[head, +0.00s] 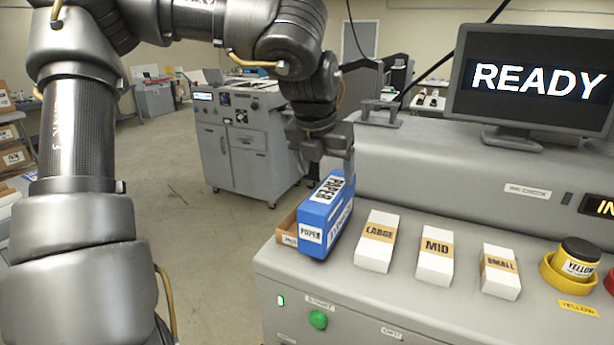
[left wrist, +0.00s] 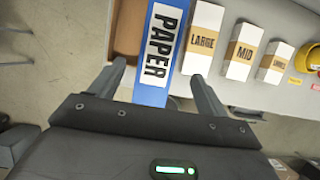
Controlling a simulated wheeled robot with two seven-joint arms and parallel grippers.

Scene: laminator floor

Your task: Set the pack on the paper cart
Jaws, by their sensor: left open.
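The pack is a blue box with white PAPER labels (head: 322,228), standing at the left end of the grey machine's top, partly over a brown open box (head: 287,230). It also shows in the left wrist view (left wrist: 157,50). My left gripper (head: 330,160) is open at the far end of the pack. In the left wrist view its two fingers (left wrist: 160,78) lie on either side of the pack's near end, with visible gaps; I cannot tell whether either touches. My right gripper is not in view. I cannot identify the paper cart for certain.
White LARGE (head: 377,241), MID (head: 436,249) and SMALL (head: 501,272) packs stand right of the blue pack. A yellow jar (head: 580,256) and a READY monitor (head: 537,78) are further right. A grey cabinet (head: 240,140) stands behind. Labelled boxes (head: 12,157) sit at far left; open floor lies between.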

